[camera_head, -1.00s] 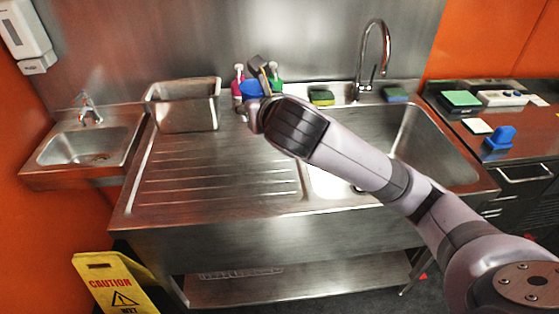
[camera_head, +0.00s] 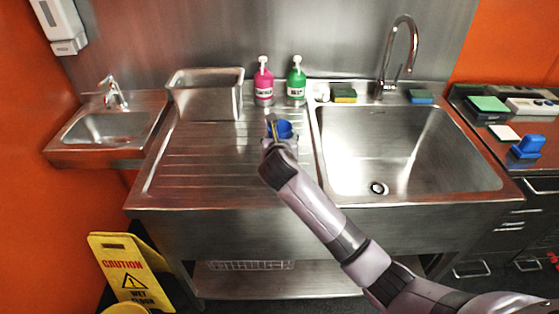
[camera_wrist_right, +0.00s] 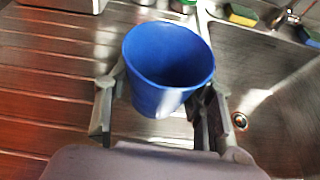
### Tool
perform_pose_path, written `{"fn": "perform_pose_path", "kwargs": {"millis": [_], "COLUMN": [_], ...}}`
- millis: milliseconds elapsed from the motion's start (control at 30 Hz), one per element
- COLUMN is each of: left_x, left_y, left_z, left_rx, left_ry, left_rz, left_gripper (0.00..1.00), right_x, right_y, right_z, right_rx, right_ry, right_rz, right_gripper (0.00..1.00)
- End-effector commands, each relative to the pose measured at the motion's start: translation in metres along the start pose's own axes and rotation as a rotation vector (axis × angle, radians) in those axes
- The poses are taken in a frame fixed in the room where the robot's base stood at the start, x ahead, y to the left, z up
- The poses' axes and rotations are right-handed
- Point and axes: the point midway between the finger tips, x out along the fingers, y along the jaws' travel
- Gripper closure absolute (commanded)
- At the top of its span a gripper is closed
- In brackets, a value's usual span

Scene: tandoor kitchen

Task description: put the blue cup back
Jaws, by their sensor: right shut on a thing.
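The blue cup (camera_head: 285,129) is upright in my right gripper (camera_head: 273,128) above the ribbed drainboard (camera_head: 215,165), near the left edge of the large sink. In the right wrist view the blue cup (camera_wrist_right: 165,85) has its open rim facing up and looks empty. The two fingers of my right gripper (camera_wrist_right: 160,110) are shut on the cup from both sides. In the head view the gripper and wrist hide part of the cup. My left gripper does not show.
A metal bin (camera_head: 207,95) stands at the back left of the drainboard. A pink bottle (camera_head: 263,84) and a green bottle (camera_head: 296,82) stand at the back. The sink basin (camera_head: 400,150) is empty. A yellow caution sign (camera_head: 125,268) stands on the floor.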

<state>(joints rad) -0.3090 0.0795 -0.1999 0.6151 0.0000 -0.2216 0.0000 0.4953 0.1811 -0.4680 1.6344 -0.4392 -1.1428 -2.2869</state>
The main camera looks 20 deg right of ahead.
Motion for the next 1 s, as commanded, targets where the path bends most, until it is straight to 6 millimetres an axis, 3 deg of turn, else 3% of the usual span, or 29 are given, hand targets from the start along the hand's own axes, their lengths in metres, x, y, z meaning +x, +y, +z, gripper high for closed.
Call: {"fn": "perform_pose_path", "kwargs": {"millis": [100, 567, 1000], "left_x": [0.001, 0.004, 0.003], "left_y": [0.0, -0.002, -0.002], "left_z": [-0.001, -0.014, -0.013], "left_rx": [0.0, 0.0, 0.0], "left_ry": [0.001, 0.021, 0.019], "left_rz": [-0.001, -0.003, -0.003], "left_gripper": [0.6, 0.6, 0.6], "right_x": [0.009, 0.03, 0.033], "right_y": [0.0, -0.002, -0.002], "right_z": [-0.023, -0.071, -0.077], "right_rx": [0.0, 0.001, 0.001], "right_ry": [0.002, 0.0, -0.001], "right_rz": [0.0, 0.0, 0.001], "right_gripper": [0.85, 0.85, 0.85]}}
